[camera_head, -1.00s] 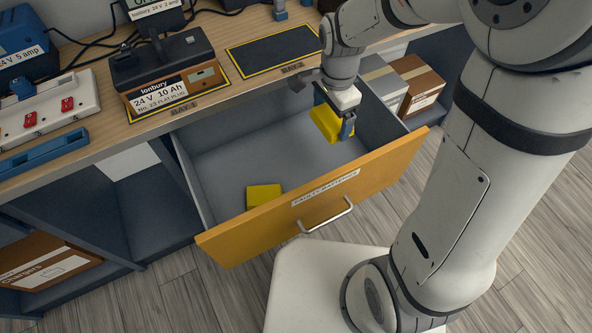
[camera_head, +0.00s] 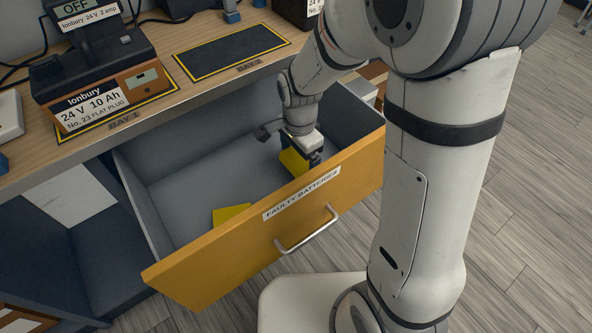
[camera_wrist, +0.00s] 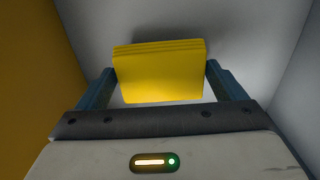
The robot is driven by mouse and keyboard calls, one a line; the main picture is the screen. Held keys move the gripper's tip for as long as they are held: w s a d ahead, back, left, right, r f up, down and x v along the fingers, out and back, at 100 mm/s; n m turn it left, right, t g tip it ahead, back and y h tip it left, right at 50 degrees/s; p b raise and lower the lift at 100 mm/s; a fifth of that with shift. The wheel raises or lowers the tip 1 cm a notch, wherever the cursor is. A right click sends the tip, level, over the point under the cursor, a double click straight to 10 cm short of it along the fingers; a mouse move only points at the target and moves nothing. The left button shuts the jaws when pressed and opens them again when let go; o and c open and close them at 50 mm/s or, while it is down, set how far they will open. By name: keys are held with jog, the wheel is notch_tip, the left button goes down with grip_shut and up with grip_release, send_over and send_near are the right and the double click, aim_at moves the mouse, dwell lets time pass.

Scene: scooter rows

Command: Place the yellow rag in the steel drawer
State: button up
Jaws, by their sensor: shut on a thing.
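My gripper (camera_head: 303,157) is shut on a folded yellow rag (camera_head: 292,162), held down inside the open drawer. The wrist view shows the layered yellow rag (camera_wrist: 160,75) between the two blue fingers, with grey drawer surfaces around it. I cannot tell whether the rag touches the drawer floor. The drawer (camera_head: 190,178) has a grey interior and an orange-yellow front with a "FAULTY BATTERIES" label and a metal handle (camera_head: 307,230). A second flat yellow piece (camera_head: 231,213) lies in the drawer near the front, partly hidden by the drawer front.
The wooden worktop (camera_head: 150,100) above holds an Ionbury battery (camera_head: 95,105) in a charger at bay 1. The bay 2 mat (camera_head: 232,52) is empty. A dark blue shelf compartment (camera_head: 95,255) stands open left of the drawer. My arm's thick link covers the right side.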

aim_at(299, 159)
jog(key=shift+f+b, duration=0.7)
jog(key=shift+f, duration=1.25)
jog(key=shift+f, duration=0.15)
jog(key=o, duration=0.7)
notch_tip(299, 159, up, 12)
jog(key=p, duration=0.4)
